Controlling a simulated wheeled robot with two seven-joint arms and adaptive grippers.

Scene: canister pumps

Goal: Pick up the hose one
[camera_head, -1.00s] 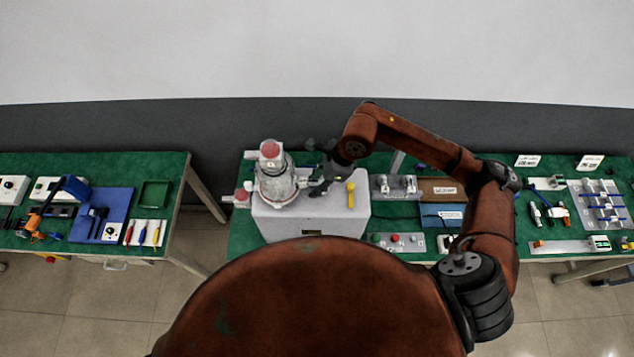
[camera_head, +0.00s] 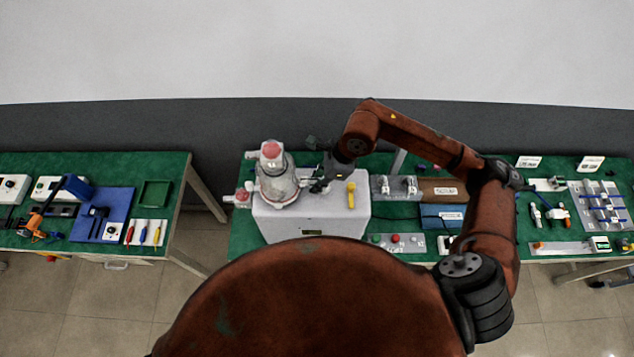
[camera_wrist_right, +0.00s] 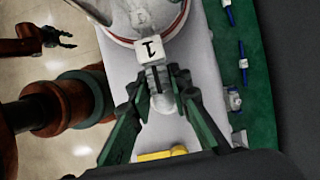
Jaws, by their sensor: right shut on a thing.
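The canister pump (camera_head: 277,180), pale with a red cap, stands on a light grey box (camera_head: 330,215). A pale hose end, hose one (camera_wrist_right: 163,101), with a white tag marked 1 (camera_wrist_right: 151,48), sticks out from the canister's side. My right gripper (camera_wrist_right: 162,92) is shut on this hose end, one finger on each side; the tag is just beyond the fingertips. In the head view the right gripper (camera_head: 318,186) is just right of the canister, and the hose end is mostly hidden. My left gripper (camera_wrist_right: 66,40) shows only in the wrist view, its fingers apart and empty.
A yellow-handled thing (camera_head: 351,194) is on the box, right of the gripper. Grey fixtures (camera_head: 394,187), a blue box (camera_head: 441,216) and a red-button panel (camera_head: 395,241) occupy the green bench to the right. Another bench with tools stands left, across a gap.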

